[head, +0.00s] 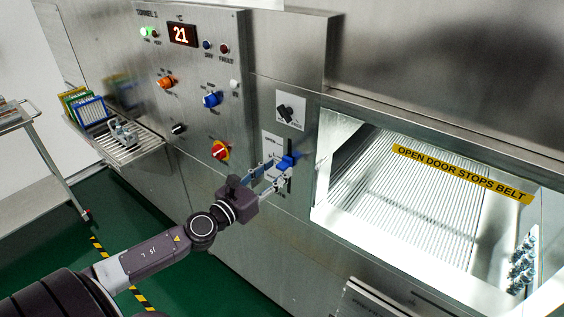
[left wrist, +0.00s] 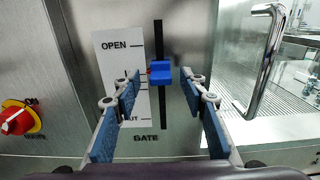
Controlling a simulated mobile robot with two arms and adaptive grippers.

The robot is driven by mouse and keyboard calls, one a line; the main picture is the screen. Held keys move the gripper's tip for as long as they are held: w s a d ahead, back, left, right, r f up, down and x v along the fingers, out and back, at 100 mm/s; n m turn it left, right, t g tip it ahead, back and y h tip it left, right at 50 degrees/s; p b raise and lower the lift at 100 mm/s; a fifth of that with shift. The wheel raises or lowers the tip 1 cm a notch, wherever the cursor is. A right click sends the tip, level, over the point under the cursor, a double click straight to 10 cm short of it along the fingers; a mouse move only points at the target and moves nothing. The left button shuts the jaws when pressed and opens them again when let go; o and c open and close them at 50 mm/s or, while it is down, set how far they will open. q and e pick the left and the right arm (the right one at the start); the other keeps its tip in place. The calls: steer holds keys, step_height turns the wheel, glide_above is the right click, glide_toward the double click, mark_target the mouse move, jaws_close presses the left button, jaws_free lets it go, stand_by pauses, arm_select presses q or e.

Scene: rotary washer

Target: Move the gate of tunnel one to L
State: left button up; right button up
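The gate lever is a blue knob (head: 286,162) on the steel panel right of the red and yellow switch. In the left wrist view the blue knob (left wrist: 160,72) rides in a dark vertical slot (left wrist: 158,28) above the word GATE. It stands between the OPEN mark and the lower mark on the white label plate (left wrist: 112,65), a little nearer OPEN. The lower word is partly hidden by a finger. My left gripper (head: 270,178) is open, its fingertips (left wrist: 161,79) to either side of the knob with gaps. My right gripper is not in view.
A red and yellow rotary switch (head: 220,150) sits left of the gate. A black knob (head: 285,114) is above it. A display (head: 183,34) reads 21. The lit washer opening (head: 400,200) is at right. In the wrist view a metal handle (left wrist: 268,62) stands out right of the slot.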

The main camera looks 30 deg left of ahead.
mark_target(279, 168)
arm_select(q)
steer(key=shift+w+d+p, duration=0.15)
steer(key=shift+w+p, duration=0.2)
steer(key=shift+w, duration=1.2)
jaws_close()
